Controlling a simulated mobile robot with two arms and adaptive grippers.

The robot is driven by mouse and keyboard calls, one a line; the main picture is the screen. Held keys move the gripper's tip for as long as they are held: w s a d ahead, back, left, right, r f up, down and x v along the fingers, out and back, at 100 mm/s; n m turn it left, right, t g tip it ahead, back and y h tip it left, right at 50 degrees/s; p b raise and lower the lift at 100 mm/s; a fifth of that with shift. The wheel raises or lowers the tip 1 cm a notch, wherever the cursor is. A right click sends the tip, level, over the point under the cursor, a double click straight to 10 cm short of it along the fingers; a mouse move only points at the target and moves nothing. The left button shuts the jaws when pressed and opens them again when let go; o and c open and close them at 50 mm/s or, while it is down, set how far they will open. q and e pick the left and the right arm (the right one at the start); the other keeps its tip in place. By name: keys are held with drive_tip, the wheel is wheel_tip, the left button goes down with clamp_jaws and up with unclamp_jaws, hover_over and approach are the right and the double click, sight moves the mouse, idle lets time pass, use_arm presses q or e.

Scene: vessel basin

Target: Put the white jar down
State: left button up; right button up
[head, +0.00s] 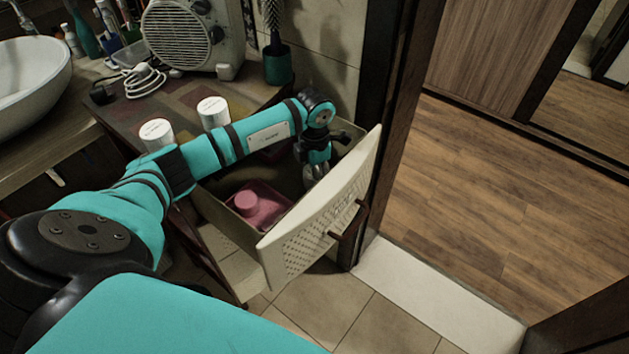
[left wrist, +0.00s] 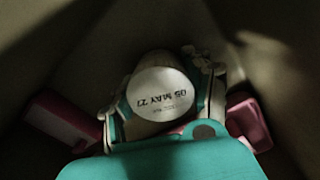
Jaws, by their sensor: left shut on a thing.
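My left gripper (head: 316,168) reaches down into the open drawer (head: 225,212), near its right end behind the front panel. In the left wrist view it is shut on a white jar (left wrist: 160,92), whose round lid faces the camera with dark date print upside down. The fingers lie on both sides of the jar. In the head view the held jar is mostly hidden by the gripper and drawer front. I cannot tell whether its base touches the drawer floor. My right gripper is not in view.
A pink tray (head: 270,212) with a round pink container (head: 246,202) sits in the drawer, left of my gripper. Two white-lidded jars (head: 157,132) (head: 213,110) stand on the cabinet top. The perforated drawer front (head: 315,222) and dark door frame (head: 385,120) are close by.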

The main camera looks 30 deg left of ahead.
use_arm(q)
drive_tip(key=shift+f, duration=0.2)
drive_tip(key=o, duration=1.3)
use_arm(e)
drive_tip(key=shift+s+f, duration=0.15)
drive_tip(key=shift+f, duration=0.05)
use_arm(q)
wheel_tip(320, 180, up, 12)
drive_tip(key=p, duration=0.8)
drive_tip(key=shift+r, duration=0.2)
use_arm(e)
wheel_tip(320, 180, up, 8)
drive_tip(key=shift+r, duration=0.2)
